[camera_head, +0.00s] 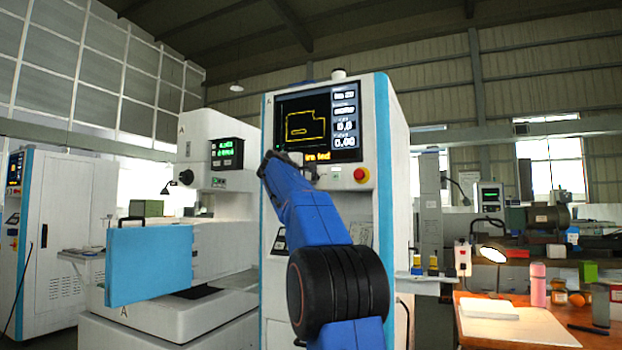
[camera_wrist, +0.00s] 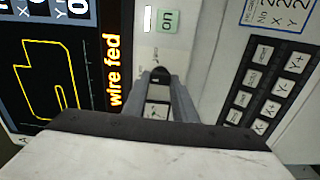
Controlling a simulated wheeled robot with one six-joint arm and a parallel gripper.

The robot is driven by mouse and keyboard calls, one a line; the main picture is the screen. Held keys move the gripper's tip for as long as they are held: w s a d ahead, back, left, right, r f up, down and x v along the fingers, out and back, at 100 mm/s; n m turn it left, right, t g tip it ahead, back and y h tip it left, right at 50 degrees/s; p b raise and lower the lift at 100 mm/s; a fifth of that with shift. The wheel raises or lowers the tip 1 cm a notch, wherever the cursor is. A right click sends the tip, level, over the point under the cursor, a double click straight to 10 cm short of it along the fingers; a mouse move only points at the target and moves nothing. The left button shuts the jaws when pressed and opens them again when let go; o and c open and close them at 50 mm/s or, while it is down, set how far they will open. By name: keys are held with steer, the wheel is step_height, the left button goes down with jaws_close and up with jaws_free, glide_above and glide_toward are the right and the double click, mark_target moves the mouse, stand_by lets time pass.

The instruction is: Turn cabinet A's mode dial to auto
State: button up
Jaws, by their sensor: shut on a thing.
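Cabinet A (camera_head: 386,130) is the tall white cabinet with blue edges and a lit screen (camera_head: 318,120), in the middle of the head view. My blue arm reaches up to the panel below the screen and hides much of it. In the wrist view my gripper (camera_wrist: 160,82) is shut on the small dark mode dial (camera_wrist: 159,73), with one finger on each side. Which mode the dial points to cannot be told. In the head view the arm hides the dial.
A red stop button (camera_head: 360,174) sits right of my arm on the panel. A white machine with a blue door (camera_head: 150,262) stands left, a bench (camera_head: 520,325) right.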

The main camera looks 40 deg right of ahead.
stand_by(0.6)
steer(key=o, duration=1)
steer(key=shift+a+n, duration=0.1)
steer(key=shift+n, duration=0.2)
steer(key=shift+o, duration=0.2)
steer(key=v, duration=1.7)
steer(key=shift+s+a+f, duration=0.15)
steer(key=shift+a+f, duration=0.05)
steer(key=s+a+f+m+y, duration=0.1)
steer(key=s+a+f+y, duration=0.4)
steer(key=f, duration=1.5)
steer(key=s+a+f+m+g+y, duration=0.1)
steer(key=s+a+f+y, duration=0.5)
steer(key=s+a+f, duration=1)
steer(key=s+a+f+m+g+y, duration=0.1)
steer(key=s+a+f+y, duration=0.4)
steer(key=f, duration=2)
steer(key=s+a+m, duration=0.1)
steer(key=s+a, duration=0.5)
steer(key=s, duration=0.3)
steer(key=shift+m+y, duration=0.3)
steer(key=shift+m, duration=0.1)
